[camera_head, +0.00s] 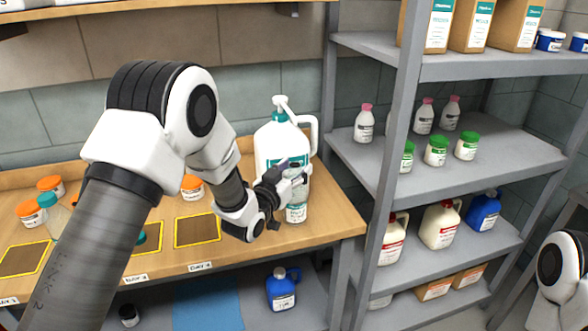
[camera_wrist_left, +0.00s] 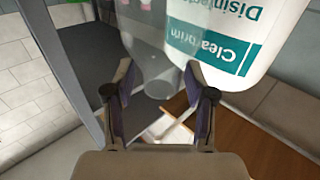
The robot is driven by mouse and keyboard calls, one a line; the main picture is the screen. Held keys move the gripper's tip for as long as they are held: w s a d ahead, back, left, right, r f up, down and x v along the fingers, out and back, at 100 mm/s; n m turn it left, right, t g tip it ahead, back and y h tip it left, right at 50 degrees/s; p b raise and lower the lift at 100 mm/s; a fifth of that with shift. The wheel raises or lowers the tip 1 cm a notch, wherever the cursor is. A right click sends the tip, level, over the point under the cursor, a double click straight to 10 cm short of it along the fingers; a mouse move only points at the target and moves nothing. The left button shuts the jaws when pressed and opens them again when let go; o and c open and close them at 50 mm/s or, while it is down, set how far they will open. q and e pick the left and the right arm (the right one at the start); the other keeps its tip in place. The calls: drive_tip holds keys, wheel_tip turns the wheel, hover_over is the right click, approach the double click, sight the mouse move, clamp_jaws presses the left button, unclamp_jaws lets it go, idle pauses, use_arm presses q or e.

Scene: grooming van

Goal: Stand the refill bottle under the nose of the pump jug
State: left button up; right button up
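My left gripper (camera_head: 297,174) is at the bottle's upper part, with a finger against each side. In the left wrist view the clear bottle (camera_wrist_left: 155,50) sits between the fingertips, and the jug (camera_wrist_left: 235,75) appears upside down close beside it. Whether the bottle's base touches the bench is unclear. My right gripper is out of view.
Orange-lidded jars (camera_head: 192,187) stand on the bench behind my left arm. Yellow-edged dark pads (camera_head: 197,231) lie at the front. A grey shelf rack (camera_head: 400,160) with bottles and jugs stands right of the bench. A blue jug (camera_head: 282,290) is below.

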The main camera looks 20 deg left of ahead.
use_arm(q)
drive_tip(key=shift+s+r, duration=0.2)
drive_tip(key=shift+r, duration=0.05)
drive_tip(key=s+a+b, duration=0.2)
drive_tip(key=s, duration=0.9)
drive_tip(key=shift+s+a, duration=0.15)
drive_tip(key=shift+s, duration=0.1)
